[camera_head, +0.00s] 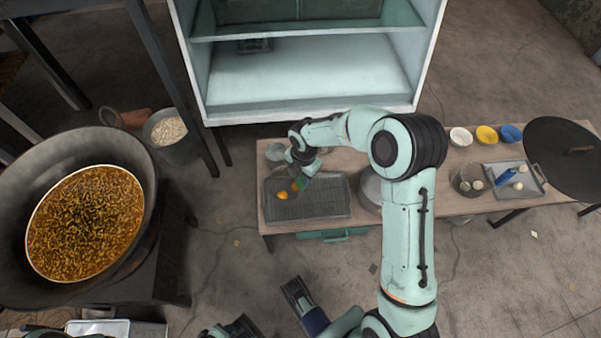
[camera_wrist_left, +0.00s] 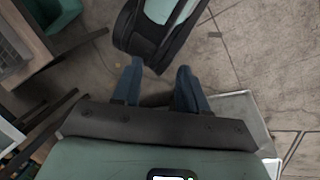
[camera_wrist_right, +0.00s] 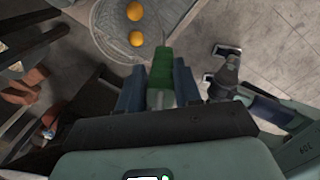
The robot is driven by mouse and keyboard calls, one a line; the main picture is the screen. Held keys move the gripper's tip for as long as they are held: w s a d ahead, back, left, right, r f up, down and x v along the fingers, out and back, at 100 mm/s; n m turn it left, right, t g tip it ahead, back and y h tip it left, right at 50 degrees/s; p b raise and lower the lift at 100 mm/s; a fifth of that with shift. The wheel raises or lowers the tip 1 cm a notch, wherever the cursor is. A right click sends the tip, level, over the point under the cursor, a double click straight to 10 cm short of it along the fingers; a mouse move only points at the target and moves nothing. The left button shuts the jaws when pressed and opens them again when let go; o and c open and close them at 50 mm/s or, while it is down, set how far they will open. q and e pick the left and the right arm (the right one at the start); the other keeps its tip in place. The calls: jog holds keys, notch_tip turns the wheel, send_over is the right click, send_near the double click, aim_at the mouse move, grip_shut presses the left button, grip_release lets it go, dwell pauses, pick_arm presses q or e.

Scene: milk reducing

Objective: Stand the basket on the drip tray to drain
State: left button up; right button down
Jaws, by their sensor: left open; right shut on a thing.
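The drip tray (camera_head: 332,204) is a dark rectangular tray at the left of the low wooden table. My right gripper (camera_head: 301,172) is over its upper left part. In the right wrist view this gripper (camera_wrist_right: 158,75) is shut on the green handle (camera_wrist_right: 162,68) of a wire mesh basket (camera_wrist_right: 110,32). Two orange balls (camera_wrist_right: 136,38) are in the basket. In the head view the mesh is hard to make out over the tray, and I cannot tell if it touches it. My left gripper (camera_wrist_left: 160,70) is open and empty, over the floor.
A big wok (camera_head: 150,175) of brown food (camera_head: 85,222) stands at the left, with a pot of pale grains (camera_head: 168,130) beyond it. An open cabinet (camera_head: 305,85) stands behind the table. Bowls (camera_head: 486,135), a small tray (camera_head: 530,190) and a black lid (camera_head: 560,165) occupy the table's right.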

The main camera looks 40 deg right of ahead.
notch_tip(320, 180, down, 4)
jog(key=b, duration=0.3)
pick_arm(q)
jog(key=w+a+f+t+y, duration=0.1)
jog(key=w+a+f, duration=0.2)
jog(key=w+f, duration=0.1)
jog(key=shift+w+n+t, duration=0.3)
jog(key=shift+w+t, duration=0.1)
jog(key=shift+w, duration=0.45)
pick_arm(e)
jog(key=shift+f, duration=0.15)
pick_arm(q)
jog(key=shift+d+f, duration=0.1)
jog(key=shift+f, duration=0.1)
pick_arm(e)
jog(key=shift+f, duration=0.4)
jog(key=c, duration=0.7)
grip_release()
